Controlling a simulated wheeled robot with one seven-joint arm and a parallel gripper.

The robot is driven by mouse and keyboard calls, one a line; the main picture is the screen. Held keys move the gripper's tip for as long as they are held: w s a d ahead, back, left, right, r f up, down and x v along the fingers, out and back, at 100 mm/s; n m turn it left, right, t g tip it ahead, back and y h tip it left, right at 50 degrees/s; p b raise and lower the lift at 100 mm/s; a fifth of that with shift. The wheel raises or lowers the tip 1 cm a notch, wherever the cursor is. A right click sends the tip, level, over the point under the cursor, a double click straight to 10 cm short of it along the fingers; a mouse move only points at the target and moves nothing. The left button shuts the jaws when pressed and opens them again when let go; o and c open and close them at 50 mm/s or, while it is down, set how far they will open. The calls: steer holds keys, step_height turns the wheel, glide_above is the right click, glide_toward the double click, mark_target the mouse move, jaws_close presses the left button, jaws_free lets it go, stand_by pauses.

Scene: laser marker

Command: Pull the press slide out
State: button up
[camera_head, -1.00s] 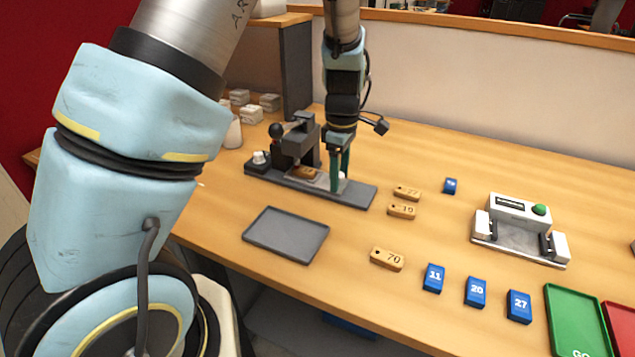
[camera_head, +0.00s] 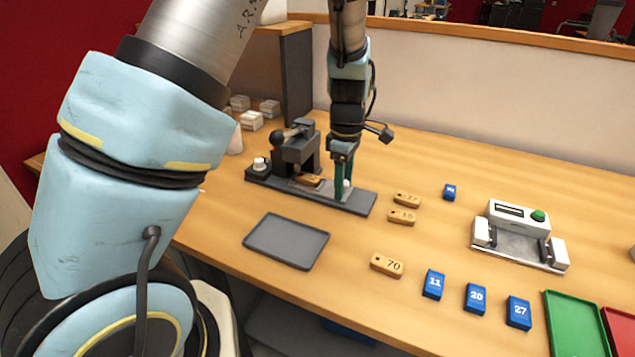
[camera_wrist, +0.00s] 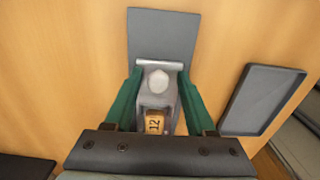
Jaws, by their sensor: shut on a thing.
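The hand press (camera_head: 297,150) stands on a dark base rail (camera_head: 358,202) at the back left of the bench. Its grey slide (camera_wrist: 155,101) carries a wooden tag marked 12 (camera_wrist: 154,122), which also shows under the press in the head view (camera_head: 309,180). The slide has a pale round knob (camera_wrist: 158,80) and a crossbar at its outer end. My gripper (camera_head: 344,190) reaches down over that end. In the wrist view its green fingers (camera_wrist: 158,72) lie on both sides of the slide and are shut on it. The exact finger contact is hard to see.
An empty grey tray (camera_head: 286,241) lies in front of the press. Wooden tags (camera_head: 387,265) and blue tags (camera_head: 434,284) lie to the right. A white device with a green button (camera_head: 518,224) stands further right, near a green tray (camera_head: 577,322). The rail's outer end is clear.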

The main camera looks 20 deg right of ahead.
mark_target(367, 203)
steer(key=shift+s+d+f+p, duration=0.2)
steer(key=shift+s+d+p, duration=0.45)
steer(key=shift+s+d, duration=0.5)
steer(key=shift+s+d+f+p, duration=0.15)
steer(key=shift+s+d+p, duration=0.45)
steer(key=shift+s+d, duration=0.5)
steer(key=o, duration=0.7)
steer(key=shift+w+f, duration=0.1)
steer(key=shift+w, duration=0.05)
steer(key=shift+c, duration=0.2)
steer(key=shift+a, duration=0.1)
step_height(367, 203, up, 8)
steer(key=p, duration=0.6)
steer(key=shift+d+f+p, duration=0.2)
steer(key=shift+f+p, duration=0.05)
steer(key=shift+p, duration=0.1)
